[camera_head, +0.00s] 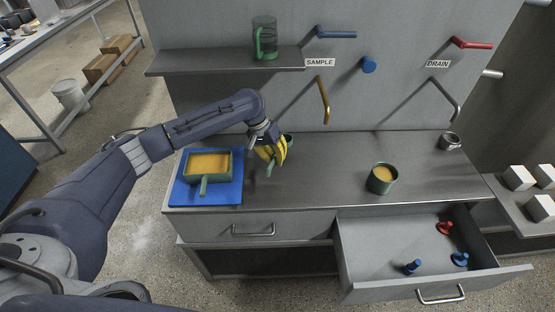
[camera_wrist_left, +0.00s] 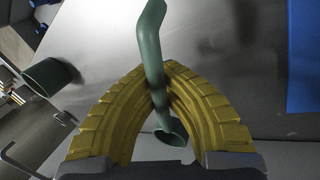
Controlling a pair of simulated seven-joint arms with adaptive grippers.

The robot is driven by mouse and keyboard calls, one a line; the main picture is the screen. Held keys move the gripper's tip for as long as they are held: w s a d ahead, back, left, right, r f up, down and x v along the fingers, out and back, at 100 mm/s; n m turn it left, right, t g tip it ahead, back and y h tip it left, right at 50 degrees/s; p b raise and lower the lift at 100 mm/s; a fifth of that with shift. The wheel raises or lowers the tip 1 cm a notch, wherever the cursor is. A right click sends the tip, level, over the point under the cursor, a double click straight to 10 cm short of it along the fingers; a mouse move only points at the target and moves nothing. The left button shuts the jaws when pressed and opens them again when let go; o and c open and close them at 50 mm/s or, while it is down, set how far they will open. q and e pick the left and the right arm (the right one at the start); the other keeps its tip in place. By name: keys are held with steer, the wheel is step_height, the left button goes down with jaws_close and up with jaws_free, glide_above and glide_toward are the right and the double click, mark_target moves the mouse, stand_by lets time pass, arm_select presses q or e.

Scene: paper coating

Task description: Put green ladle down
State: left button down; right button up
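My left gripper (camera_head: 275,153) has yellow curved fingers and is low over the counter, right of the blue mat. In the left wrist view its fingers (camera_wrist_left: 163,78) come together around the handle of the green ladle (camera_wrist_left: 150,45). Small green parts of the ladle (camera_head: 269,170) show beside the fingers in the head view; most of it is hidden there. I cannot tell whether the ladle touches the counter. My right gripper is not in view.
A green pan (camera_head: 203,187) of yellow-orange liquid sits on the blue mat (camera_head: 236,192). A green cup (camera_head: 381,187) of similar liquid stands right on the counter (camera_head: 325,172); the space between is clear. An open drawer (camera_head: 375,265) holds blue and red pieces. A shelf (camera_head: 200,63) holds a jug (camera_head: 264,33).

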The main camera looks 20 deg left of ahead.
arm_select(q)
steer(key=shift+w+a, duration=0.3)
steer(key=shift+w, duration=0.5)
steer(key=shift+w+a, duration=0.25)
steer(key=shift+w, duration=0.5)
steer(key=shift+f, duration=1.75)
steer(key=shift+f, duration=0.6)
steer(key=c, duration=2.1)
jaws_free()
steer(key=o, duration=0.4)
steer(key=shift+o, duration=0.5)
steer(key=shift+a+f, duration=0.1)
steer(key=shift+a, duration=0.05)
steer(key=shift+a, duration=0.1)
